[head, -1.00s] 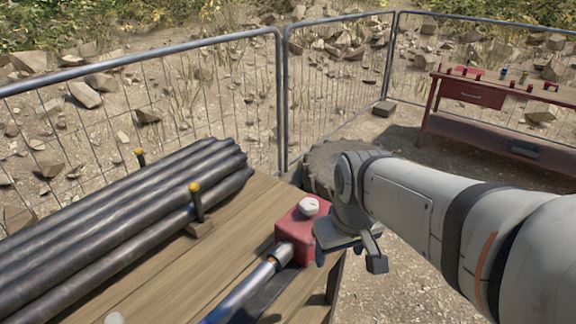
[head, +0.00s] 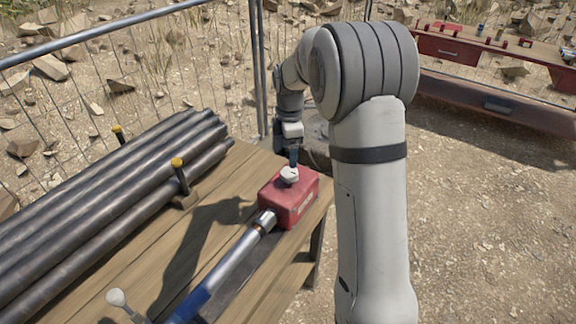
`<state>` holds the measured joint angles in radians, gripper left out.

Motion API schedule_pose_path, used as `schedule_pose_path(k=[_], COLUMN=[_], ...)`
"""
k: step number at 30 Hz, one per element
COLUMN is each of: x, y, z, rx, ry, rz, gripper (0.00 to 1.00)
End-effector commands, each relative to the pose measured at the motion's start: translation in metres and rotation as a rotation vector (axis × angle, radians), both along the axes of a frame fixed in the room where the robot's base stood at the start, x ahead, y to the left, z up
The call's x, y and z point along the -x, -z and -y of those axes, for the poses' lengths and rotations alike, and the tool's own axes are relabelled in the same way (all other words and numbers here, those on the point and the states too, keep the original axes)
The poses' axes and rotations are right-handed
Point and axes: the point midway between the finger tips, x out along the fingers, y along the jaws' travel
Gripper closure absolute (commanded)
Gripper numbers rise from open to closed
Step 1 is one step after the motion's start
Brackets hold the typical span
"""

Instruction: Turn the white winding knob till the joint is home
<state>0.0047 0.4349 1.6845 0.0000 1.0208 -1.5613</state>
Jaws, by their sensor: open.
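The white winding knob (head: 289,176) sits on top of a red box (head: 295,205) at the right end of the wooden bench. A metal rod (head: 234,258) with a blue section runs from the box's front left face toward the lower left, and a collar (head: 265,221) shows where it meets the box. My gripper (head: 293,160) points down just above the knob, with a dark finger close to it. I cannot tell whether it touches the knob. The gripper is open, though its fingers overlap in this view.
Several dark pipes (head: 110,190) lie on the left of the wooden bench (head: 150,265), held by yellow-topped posts (head: 180,176). A white ball-ended lever (head: 117,298) stands at the front. A wire fence (head: 190,70) runs behind. A red workbench (head: 460,50) stands at the back right.

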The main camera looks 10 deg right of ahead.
Motion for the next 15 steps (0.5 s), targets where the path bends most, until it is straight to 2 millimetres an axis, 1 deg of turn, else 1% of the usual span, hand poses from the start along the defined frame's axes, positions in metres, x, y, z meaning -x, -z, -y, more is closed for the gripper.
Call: schedule_pose_path(k=[5, 12, 15], x=[-0.002, -0.001, -0.001], y=[0.018, 0.057, 0.069], z=[0.000, -0.001, -0.001], rx=[0.000, 0.000, 0.000], ry=[-0.014, -0.013, -0.013], rz=[-0.006, -0.005, -0.004], gripper=[0.29, 0.29, 0.29])
